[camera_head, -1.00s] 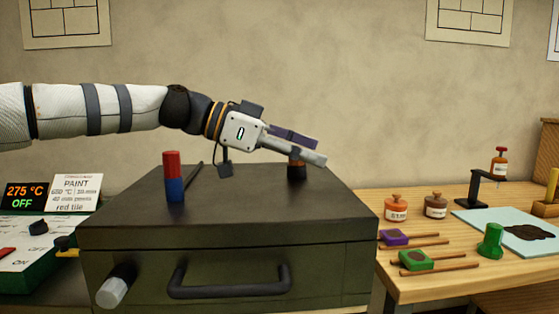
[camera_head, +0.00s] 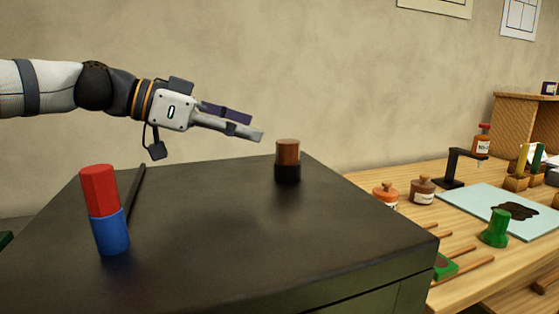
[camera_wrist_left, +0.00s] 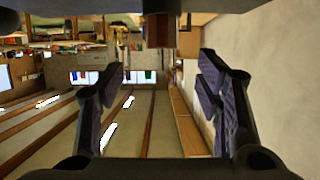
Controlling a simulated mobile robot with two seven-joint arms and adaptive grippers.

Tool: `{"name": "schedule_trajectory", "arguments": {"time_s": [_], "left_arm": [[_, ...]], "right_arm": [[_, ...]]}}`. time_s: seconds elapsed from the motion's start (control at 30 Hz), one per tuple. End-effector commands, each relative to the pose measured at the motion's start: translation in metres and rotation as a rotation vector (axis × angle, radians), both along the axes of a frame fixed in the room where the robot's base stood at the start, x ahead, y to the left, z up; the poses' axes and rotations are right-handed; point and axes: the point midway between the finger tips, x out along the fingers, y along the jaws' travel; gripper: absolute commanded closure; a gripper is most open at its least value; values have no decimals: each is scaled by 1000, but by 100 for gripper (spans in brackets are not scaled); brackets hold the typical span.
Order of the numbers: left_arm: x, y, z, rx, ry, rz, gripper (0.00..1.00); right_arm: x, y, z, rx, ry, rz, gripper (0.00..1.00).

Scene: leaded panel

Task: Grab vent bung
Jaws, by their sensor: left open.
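The vent bung appears to be the brown wooden cylinder (camera_head: 288,152) standing upright in a black collar (camera_head: 287,173) on top of the dark kiln box (camera_head: 215,205). My left gripper (camera_head: 254,127) is open and empty, above the box, to the left of the brown cylinder and slightly higher in the picture. It does not touch the cylinder. In the left wrist view the brown cylinder (camera_wrist_left: 159,32) shows upside down at the top centre, beyond the spread fingers (camera_wrist_left: 168,85). My right gripper is not in view.
A red and blue cylinder (camera_head: 104,210) stands at the box's left front, with a dark rod (camera_head: 136,187) behind it. The workbench (camera_head: 380,172) at right holds small jars, a green stamp (camera_head: 496,228) and a pale sheet (camera_head: 470,205). The box top is otherwise clear.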

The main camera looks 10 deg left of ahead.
Motion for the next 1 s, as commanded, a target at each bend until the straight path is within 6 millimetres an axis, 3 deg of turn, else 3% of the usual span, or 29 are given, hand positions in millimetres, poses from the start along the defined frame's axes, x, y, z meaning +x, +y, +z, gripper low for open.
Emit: {"name": "schedule_trajectory", "arguments": {"time_s": [0.03, 0.47, 0.73, 1.0], "left_arm": [[8, -9, -12, 4, 12, -1, 41], [47, -63, -33, 2, 5, 0, 41], [50, -69, -33, 0, 3, 1, 41], [50, -68, -33, 0, 3, 1, 97]], "right_arm": [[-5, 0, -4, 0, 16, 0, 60], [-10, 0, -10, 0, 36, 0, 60], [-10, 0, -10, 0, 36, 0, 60], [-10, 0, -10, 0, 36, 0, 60]]}}
